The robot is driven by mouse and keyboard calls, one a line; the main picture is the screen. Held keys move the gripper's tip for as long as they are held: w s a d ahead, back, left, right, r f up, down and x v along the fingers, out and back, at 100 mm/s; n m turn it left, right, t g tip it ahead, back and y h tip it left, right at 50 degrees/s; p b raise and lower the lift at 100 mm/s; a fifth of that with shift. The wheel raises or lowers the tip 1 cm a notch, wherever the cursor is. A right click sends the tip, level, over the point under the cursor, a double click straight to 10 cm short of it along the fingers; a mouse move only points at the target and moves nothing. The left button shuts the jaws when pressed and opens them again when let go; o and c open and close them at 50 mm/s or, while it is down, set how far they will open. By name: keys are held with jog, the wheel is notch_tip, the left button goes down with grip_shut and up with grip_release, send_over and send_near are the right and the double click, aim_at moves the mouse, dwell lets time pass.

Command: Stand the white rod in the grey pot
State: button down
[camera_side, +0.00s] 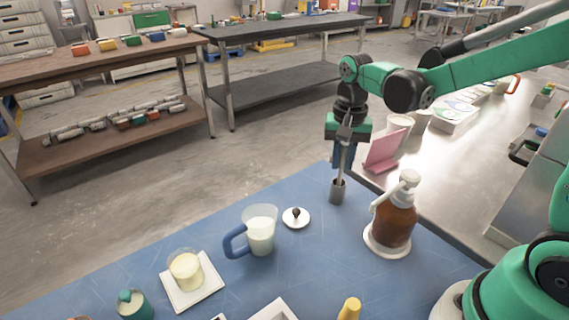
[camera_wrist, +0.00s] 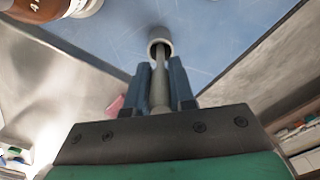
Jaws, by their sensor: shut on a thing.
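My gripper (camera_side: 341,166) points down over the blue mat and is shut on the white rod (camera_side: 342,157). The pale rod also shows between the two blue fingers in the wrist view (camera_wrist: 159,92). The small grey pot (camera_side: 337,193) stands upright on the mat, directly below my gripper. In the wrist view the pot's round mouth (camera_wrist: 167,41) lies just beyond the fingertips. The rod's lower end is at or inside this mouth. I cannot tell how deep it goes or whether it touches the bottom. The rod looks nearly upright in the side view.
A brown pump bottle (camera_side: 394,222) stands close to the right of the pot. A pink panel (camera_side: 383,150) is behind it. A small white dish (camera_side: 296,219) and a blue-handled jug (camera_side: 260,235) are to the left. The mat in front of the pot is clear.

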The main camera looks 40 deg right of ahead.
aim_at(345, 145)
jog(key=shift+f, duration=1.3)
dwell(1.9)
jog(key=shift+c, duration=0.5)
grip_release()
jog(key=shift+r, duration=0.15)
jog(key=shift+r, duration=3.35)
jog(key=s+a+n+t, duration=0.4)
jog(key=s+n+t, duration=0.2)
jog(key=n, duration=0.3)
jog(key=shift+s+a+r+t, duration=0.15)
jog(key=shift+s+r+t, duration=0.2)
jog(key=shift+t, duration=0.25)
